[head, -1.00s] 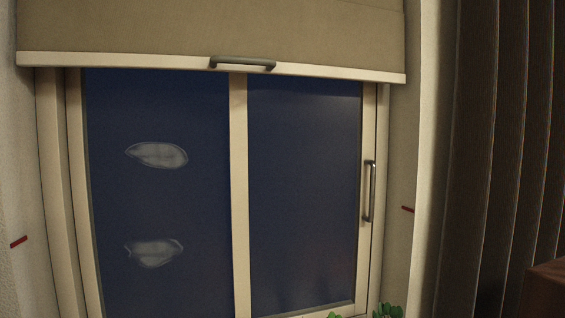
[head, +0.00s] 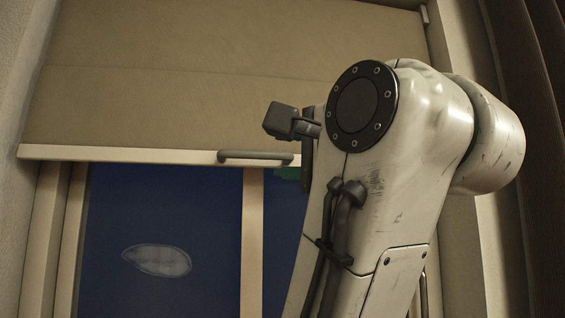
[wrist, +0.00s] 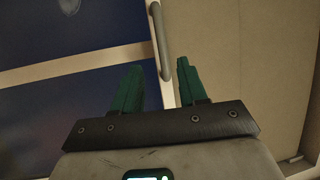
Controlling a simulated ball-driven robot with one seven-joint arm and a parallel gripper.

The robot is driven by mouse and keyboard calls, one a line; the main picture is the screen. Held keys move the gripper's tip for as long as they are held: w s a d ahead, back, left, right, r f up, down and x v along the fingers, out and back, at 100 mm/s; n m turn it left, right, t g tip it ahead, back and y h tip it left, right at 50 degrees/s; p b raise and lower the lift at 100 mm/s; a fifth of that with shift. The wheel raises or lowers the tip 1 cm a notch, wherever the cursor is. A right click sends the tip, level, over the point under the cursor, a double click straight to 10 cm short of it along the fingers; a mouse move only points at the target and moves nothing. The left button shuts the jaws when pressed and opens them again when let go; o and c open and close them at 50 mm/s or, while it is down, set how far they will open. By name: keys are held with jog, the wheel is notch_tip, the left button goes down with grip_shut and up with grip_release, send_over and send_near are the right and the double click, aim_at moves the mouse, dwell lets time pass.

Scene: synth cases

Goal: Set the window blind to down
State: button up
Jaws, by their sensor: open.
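The window blind (head: 180,100) is a beige fabric sheet covering the upper part of the window, with a pale bottom bar (head: 120,154). A grey bar handle (head: 250,158) is fixed to that bottom bar. In the wrist view the blind (wrist: 270,60) is on the right, and its handle (wrist: 160,40) points down toward the gap between my fingertips. My gripper (wrist: 156,75) is open, with two green fingers apart. Nothing is clearly clasped, and I cannot tell whether the fingers touch the handle. In the head view my arm hides most of the gripper; a green finger shows just below the handle's right end.
Dark blue window glass (head: 160,220) with a pale smudge (head: 157,261) lies below the blind, split by a cream frame post (head: 252,240). A dark curtain (head: 530,100) hangs at the far right. My arm covers the window's right side.

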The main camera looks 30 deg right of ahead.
aim_at(260, 155)
jog(key=p+x, duration=0.4)
jog(key=x, duration=0.6)
jog(key=shift+w+d+r, duration=0.1)
jog(key=shift+w, duration=0.25)
grip_shut()
